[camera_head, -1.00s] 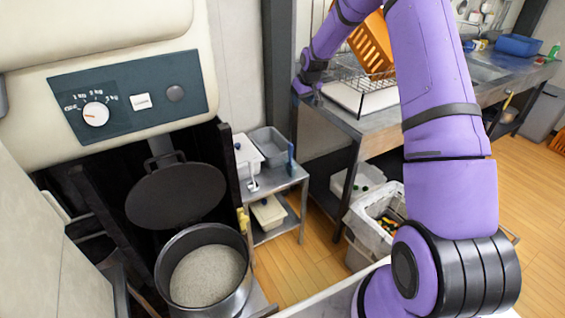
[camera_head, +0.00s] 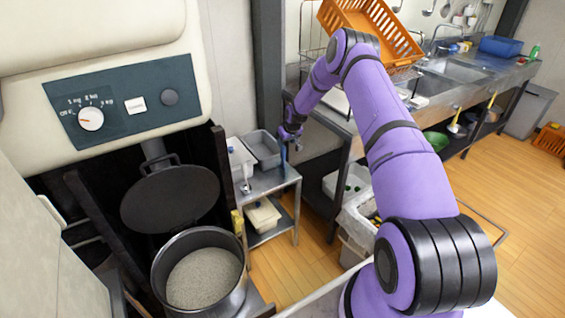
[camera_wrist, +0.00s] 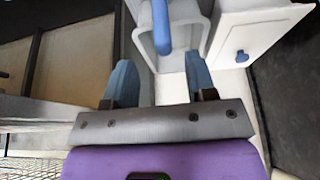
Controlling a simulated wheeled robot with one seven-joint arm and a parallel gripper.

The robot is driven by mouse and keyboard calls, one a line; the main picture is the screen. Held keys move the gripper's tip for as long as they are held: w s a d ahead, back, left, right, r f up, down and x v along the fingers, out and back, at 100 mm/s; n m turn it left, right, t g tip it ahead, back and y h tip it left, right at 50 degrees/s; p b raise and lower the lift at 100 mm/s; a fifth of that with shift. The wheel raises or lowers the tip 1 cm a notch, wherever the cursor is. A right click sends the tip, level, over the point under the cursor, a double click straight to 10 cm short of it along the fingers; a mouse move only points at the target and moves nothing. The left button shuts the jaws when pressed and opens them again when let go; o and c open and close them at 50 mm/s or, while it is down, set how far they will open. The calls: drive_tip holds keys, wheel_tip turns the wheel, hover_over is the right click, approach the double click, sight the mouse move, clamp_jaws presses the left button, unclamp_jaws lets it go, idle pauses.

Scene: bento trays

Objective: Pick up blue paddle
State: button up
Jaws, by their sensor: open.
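The blue paddle (camera_wrist: 162,28) shows in the wrist view as a blue handle at the grey bin (camera_wrist: 147,40). My gripper (camera_wrist: 160,75) is open, with its two blue fingertips apart and nothing between them. The handle lies ahead of the gap, roughly in line with it. In the head view, my gripper (camera_head: 290,134) is above the right side of the grey bin (camera_head: 262,146). A small blue part shows just below it, and I cannot tell there whether it is paddle or fingertip. The paddle's lower part is hidden.
A white container (camera_head: 240,160) with a utensil stands left of the grey bin on a metal shelf unit (camera_head: 270,182). A pot of rice (camera_head: 203,278) is at the lower left. The sink counter (camera_head: 440,100) with an orange rack (camera_head: 370,28) is to the right.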

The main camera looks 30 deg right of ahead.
hover_over(283, 162)
drive_tip(key=w, duration=0.1)
drive_tip(key=shift+w+d+f, duration=0.1)
drive_tip(key=shift+d+f, duration=0.05)
drive_tip(key=shift+f, duration=1.15)
drive_tip(key=shift+d+f, duration=0.15)
drive_tip(key=shift+f, duration=1.15)
clamp_jaws()
